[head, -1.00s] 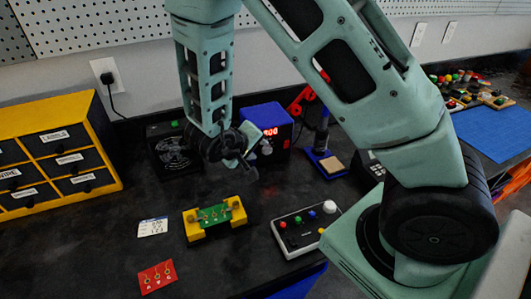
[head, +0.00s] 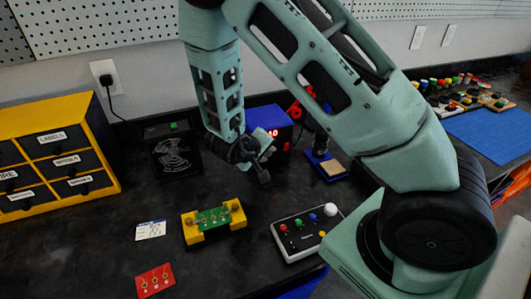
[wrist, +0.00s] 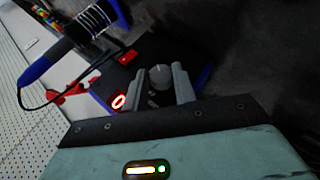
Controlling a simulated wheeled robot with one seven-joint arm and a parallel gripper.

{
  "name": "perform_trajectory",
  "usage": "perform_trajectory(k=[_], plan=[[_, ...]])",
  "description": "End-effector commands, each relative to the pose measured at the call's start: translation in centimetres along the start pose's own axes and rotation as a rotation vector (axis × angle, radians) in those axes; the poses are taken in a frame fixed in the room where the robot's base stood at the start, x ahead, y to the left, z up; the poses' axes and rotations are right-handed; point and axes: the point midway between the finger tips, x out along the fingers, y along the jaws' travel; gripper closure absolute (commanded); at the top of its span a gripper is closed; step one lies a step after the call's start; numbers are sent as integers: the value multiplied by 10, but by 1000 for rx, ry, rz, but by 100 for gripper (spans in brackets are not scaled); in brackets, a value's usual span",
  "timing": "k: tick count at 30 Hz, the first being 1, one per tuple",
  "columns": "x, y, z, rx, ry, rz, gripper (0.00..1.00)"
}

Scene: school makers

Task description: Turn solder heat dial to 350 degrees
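The solder station (head: 268,115) is a blue box with a black front and a red lit display (head: 273,132), partly hidden behind my arm in the head view. In the wrist view its front shows a grey round heat dial (wrist: 160,76), a red switch (wrist: 127,57) and part of the display (wrist: 118,102), reading one "0". My gripper (wrist: 161,70) is open, with one finger on each side of the dial in that view. Whether the fingers touch it I cannot tell. In the head view my gripper (head: 266,163) is in front of the station; the dial is hidden there.
A soldering iron in its stand (head: 322,148) is right of the station. A black fan (head: 174,152) is to the left. A yellow holder with a green board (head: 213,220) and a button box (head: 303,230) lie in front. A yellow drawer unit (head: 55,150) is far left.

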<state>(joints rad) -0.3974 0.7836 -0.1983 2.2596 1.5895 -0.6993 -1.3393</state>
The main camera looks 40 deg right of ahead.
Motion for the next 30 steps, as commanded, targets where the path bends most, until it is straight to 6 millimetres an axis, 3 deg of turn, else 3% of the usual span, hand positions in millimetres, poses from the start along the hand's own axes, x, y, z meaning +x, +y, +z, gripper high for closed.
perform_trajectory(k=[12, 22, 23, 24, 30], plan=[[-1, 5, 0, 72, 11, -150, 95], [0, 3, 0, 79, 13, -163, 96], [0, 3, 0, 79, 13, -163, 70], [0, 3, 0, 79, 13, -163, 64], [0, 3, 0, 79, 13, -163, 64]])
